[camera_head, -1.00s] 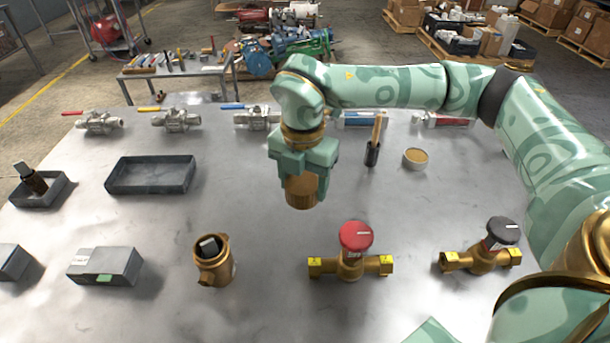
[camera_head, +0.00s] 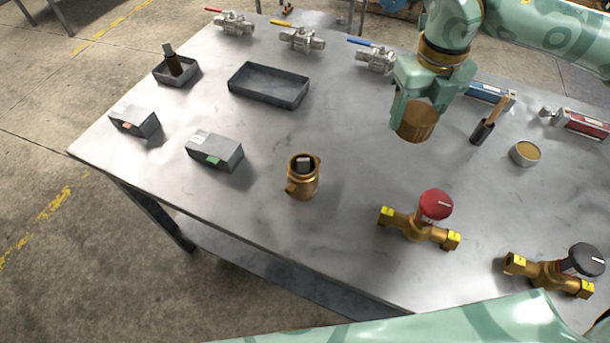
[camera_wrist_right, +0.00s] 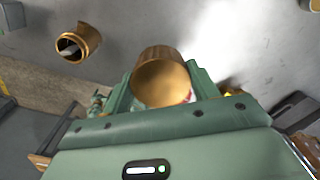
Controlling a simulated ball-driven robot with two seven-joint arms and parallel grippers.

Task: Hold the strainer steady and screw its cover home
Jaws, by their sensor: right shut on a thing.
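The brass strainer (camera_head: 304,180) stands upright on the steel table, its round mouth open at the top with a dark, light-topped piece inside. It also shows at the upper left of the right wrist view (camera_wrist_right: 78,42). My right gripper (camera_head: 420,108) is shut on the brass cover (camera_head: 414,123), a ribbed round cap. In the right wrist view the cover (camera_wrist_right: 160,78) sits between the two fingers. The cover is held above the table, apart from the strainer, to its right and farther back. My left gripper is not in view.
A red-knobbed valve (camera_head: 435,205) and a black-knobbed valve (camera_head: 580,262) stand right of the strainer. Grey blocks (camera_head: 215,150) lie left. An empty dark tray (camera_head: 268,86), a brush (camera_head: 483,131) and a small round tub (camera_head: 525,153) are behind. Bare table surrounds the strainer.

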